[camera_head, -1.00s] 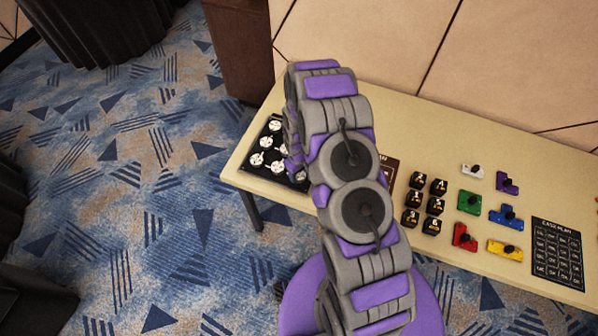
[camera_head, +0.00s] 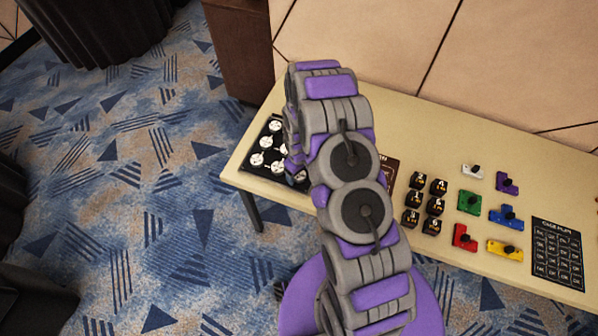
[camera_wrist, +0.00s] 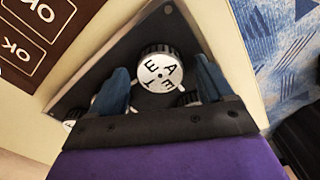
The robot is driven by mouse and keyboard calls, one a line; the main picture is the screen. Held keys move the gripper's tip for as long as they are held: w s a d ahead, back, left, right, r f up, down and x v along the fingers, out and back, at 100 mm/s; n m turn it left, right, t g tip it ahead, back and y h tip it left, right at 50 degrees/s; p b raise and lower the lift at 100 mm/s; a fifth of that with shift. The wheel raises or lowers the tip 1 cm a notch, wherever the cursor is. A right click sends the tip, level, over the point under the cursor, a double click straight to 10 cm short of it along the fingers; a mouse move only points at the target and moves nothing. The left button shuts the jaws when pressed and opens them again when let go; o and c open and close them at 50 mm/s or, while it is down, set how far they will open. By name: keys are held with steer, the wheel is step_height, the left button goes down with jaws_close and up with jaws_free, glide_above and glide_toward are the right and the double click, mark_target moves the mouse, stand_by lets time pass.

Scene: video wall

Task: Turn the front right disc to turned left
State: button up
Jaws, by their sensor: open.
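A black panel (camera_head: 246,167) with several white discs lies at the left end of the table. In the wrist view one white disc (camera_wrist: 160,72) with black letters and a dark ridged rim sits near the panel's corner, beside the brown card and the table edge; it looks like the front right disc. My gripper (camera_wrist: 161,82) is open, with one blue finger on each side of this disc and a visible gap to each. In the head view my arm hides part of the panel and most of the gripper.
Parts of other discs (camera_wrist: 70,122) show beside the fingers in the wrist view. A brown card (camera_wrist: 38,40) lies beside the panel. Black cubes (camera_head: 412,198), coloured pieces (camera_head: 469,203) and a dark card (camera_head: 557,254) lie farther right on the table (camera_head: 400,125).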

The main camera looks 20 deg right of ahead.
mark_target(299, 175)
step_height(299, 175, up, 17)
steer(key=p, duration=0.1)
steer(key=shift+r, duration=0.15)
stand_by(0.6)
stand_by(0.4)
steer(key=s+r+m+b, duration=0.1)
steer(key=s+r+b, duration=0.1)
steer(key=s+r, duration=0.65)
steer(key=s+r+m+g+b, duration=0.1)
steer(key=s+r, duration=0.5)
steer(key=s, duration=0.7)
steer(key=s+r+m+b, duration=0.2)
steer(key=s+r, duration=0.5)
steer(key=s, duration=0.5)
steer(key=shift+s+m+g, duration=0.4)
steer(key=shift+m, duration=0.3)
steer(key=shift+a, duration=0.1)
